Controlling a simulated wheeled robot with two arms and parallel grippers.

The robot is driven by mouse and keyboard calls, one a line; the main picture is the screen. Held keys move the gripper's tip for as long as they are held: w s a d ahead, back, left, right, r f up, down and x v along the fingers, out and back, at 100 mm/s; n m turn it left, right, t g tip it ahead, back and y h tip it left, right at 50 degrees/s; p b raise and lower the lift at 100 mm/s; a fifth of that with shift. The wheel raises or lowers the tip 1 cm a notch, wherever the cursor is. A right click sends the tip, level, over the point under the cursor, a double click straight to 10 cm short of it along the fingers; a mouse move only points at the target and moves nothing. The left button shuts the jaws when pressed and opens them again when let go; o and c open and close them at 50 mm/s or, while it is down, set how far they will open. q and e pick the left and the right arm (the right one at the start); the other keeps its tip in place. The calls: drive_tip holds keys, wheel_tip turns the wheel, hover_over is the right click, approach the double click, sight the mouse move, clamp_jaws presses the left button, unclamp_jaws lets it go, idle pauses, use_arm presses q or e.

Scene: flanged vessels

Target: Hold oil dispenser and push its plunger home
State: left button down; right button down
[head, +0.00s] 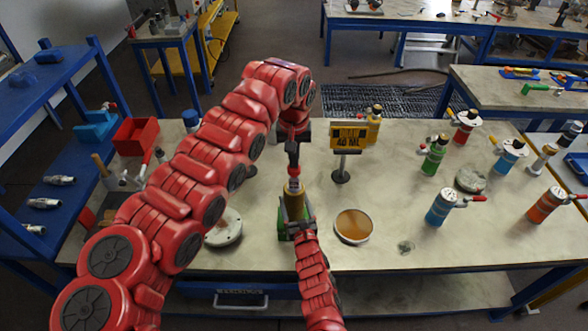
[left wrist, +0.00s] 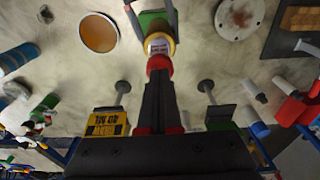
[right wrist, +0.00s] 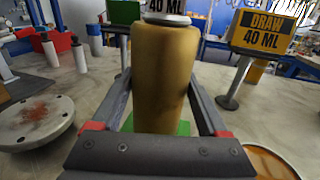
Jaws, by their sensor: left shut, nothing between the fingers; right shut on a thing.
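The oil dispenser (head: 295,205) is a gold cylinder standing upright near the table's front middle. In the right wrist view the dispenser (right wrist: 165,78) is between my right gripper's fingers (right wrist: 165,108), which are shut on its sides. In the head view my right gripper (head: 297,226) comes in from the front. My left gripper (head: 293,162) points straight down above the dispenser, fingers shut and empty. In the left wrist view its closed fingers (left wrist: 158,75) end at a red part over the dispenser's labelled top (left wrist: 159,46). I cannot tell whether they press on it.
A yellow "DRAW 40 ML" sign (head: 350,136) stands behind right of the dispenser. A dish of amber liquid (head: 354,226) is at its right, a round flanged disc (head: 223,230) at its left. Several coloured dispensers, one blue (head: 440,207), stand at the right.

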sight(294, 170)
use_arm(q)
drive_tip(key=shift+f, duration=1.95)
drive_tip(key=shift+r, duration=2.1)
drive_tip(key=shift+r, duration=0.15)
drive_tip(key=shift+r, duration=0.35)
wheel_tip(294, 170, up, 11)
drive_tip(key=s, duration=0.1)
drive_tip(key=shift+s, duration=0.1)
use_arm(e)
unclamp_jaws()
drive_tip(key=shift+s, duration=0.15)
